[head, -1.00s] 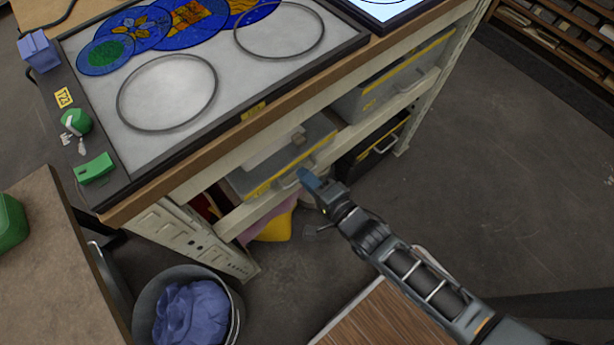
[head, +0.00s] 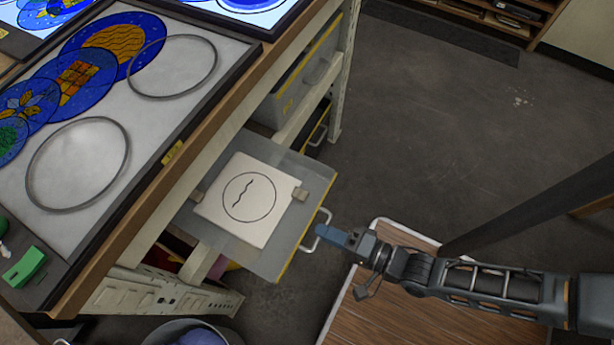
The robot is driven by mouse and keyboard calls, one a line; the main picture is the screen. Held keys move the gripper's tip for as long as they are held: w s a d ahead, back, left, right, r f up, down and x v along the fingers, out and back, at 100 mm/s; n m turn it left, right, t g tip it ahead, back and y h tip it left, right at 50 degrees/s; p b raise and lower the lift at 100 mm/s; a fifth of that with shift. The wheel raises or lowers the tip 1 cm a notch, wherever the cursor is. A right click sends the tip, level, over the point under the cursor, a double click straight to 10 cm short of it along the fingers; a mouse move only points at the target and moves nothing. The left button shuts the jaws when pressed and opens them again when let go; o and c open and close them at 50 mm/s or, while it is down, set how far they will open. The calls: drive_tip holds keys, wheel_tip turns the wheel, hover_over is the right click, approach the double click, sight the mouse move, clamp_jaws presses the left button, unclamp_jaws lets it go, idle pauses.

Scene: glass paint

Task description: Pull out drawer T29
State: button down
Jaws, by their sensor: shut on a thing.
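A grey drawer (head: 235,259) with a yellow front edge stands pulled out from under the workbench. In it lies a white square sheet (head: 226,222) with a drawn circle and a wavy line, with small tan blocks at two sides. My gripper (head: 322,234) with blue fingertips is shut on the drawer's pale handle (head: 325,213), at the front of the drawer. The fingertips hide part of the handle. I cannot read T29 on the drawer from here.
Another grey drawer (head: 305,77) sits shut farther back, with a dark one (head: 315,128) below it. A wood-topped platform (head: 383,303) with a pale rim is below my arm. A bin (head: 184,325) stands at the bottom edge. The floor at the right is mostly clear.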

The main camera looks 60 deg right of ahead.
drive_tip(key=shift+f+v, duration=0.25)
drive_tip(key=shift+v, duration=0.95)
drive_tip(key=shift+s, duration=0.1)
drive_tip(key=c, duration=1.2)
unclamp_jaws()
drive_tip(key=shift+o, duration=0.2)
drive_tip(key=v, duration=0.7)
drive_tip(key=shift+s, duration=0.35)
drive_tip(key=shift+r, duration=0.15)
